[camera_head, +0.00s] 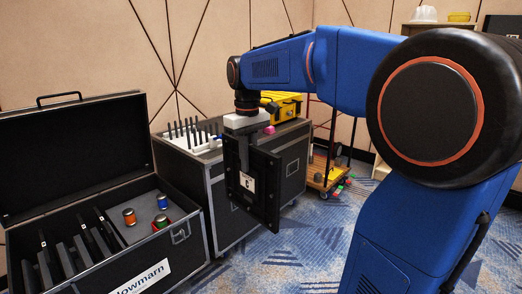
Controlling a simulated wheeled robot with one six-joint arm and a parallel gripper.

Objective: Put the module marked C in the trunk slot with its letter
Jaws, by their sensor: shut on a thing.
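A black flat panel module (262,200) with a white label hangs upright below my gripper (243,130). The label's mark looks like a C, though it is small. My gripper is shut on the module's top edge and holds it clear of the floor, in front of a black flight case. The open trunk (180,262) stands at the lower left with its lid (75,150) up. Dark slot dividers (75,252) fill its left part. Slot letters are not readable from here, and the trunk's front left is cut off.
The trunk's right compartment holds small orange, blue and green-red items (129,216). The flight case (225,190) behind bears a white rack with black antennas (190,135) and a yellow box (283,108). A wooden cart (328,175) stands behind. Carpet is free at centre.

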